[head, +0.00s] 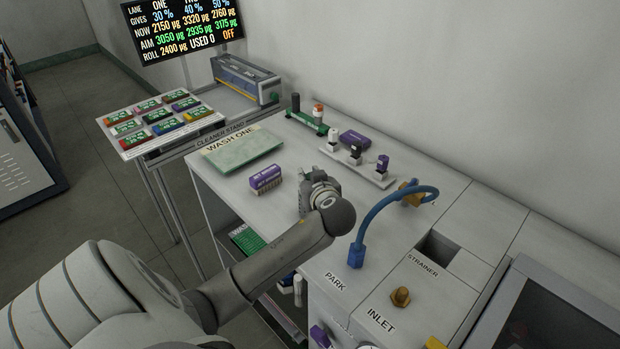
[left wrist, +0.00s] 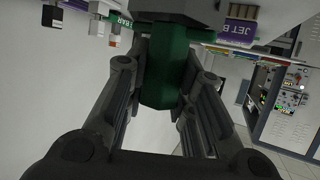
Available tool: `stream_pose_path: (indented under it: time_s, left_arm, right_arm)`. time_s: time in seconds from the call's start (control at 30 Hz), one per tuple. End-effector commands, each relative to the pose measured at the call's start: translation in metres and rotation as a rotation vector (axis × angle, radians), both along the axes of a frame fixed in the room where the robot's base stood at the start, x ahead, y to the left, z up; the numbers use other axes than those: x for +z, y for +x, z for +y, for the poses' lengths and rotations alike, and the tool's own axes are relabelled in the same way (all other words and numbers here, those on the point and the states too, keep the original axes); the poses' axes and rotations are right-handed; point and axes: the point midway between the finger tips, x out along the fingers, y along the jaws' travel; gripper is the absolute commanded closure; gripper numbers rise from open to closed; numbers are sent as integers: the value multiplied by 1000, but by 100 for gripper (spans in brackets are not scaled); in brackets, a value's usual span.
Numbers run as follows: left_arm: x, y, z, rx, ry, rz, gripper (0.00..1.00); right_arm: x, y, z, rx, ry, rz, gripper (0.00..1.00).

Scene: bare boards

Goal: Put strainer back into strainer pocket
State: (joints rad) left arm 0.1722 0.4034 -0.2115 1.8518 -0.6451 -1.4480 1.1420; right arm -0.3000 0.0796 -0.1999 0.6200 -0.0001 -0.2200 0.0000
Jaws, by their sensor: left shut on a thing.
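My left gripper (head: 318,187) is over the worktop, left of the blue hose. In the left wrist view the left gripper (left wrist: 160,90) is shut on a green block-like piece, likely the strainer's handle (left wrist: 163,75). A grey part shows beyond the green piece at the top edge; I cannot tell whether it belongs to it. In the head view the held piece is hidden behind my gripper and wrist. The strainer pocket (head: 428,241) is an open dark rectangular hole beside the STRAINER label, right of the hose. My right gripper is not in view.
A blue hose (head: 376,213) arches between my gripper and the pocket. A brass inlet fitting (head: 400,297) stands in front of the pocket. A purple block (head: 265,179) sits left of my gripper. A white rack of bottles (head: 357,163) and green rack (head: 307,122) stand behind.

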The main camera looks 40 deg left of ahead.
Motion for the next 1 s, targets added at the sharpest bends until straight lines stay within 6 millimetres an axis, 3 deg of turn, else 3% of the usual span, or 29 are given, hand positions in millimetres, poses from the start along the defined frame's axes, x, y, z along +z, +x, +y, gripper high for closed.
stream_pose_path:
  time_s: [0.03, 0.2, 0.6, 1.0]
  left_arm:
    - [-3, 0, 0, 0, -1, 1, 76]
    - [-2, 0, 0, 0, 0, 1, 55]
    - [4, -1, -1, -1, 0, 0, 55]
    - [30, -41, -61, -3, -4, -3, 55]
  right_arm:
    - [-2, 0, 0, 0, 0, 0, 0]
    - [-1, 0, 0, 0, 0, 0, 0]
    - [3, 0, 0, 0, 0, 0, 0]
    - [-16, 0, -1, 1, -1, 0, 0]
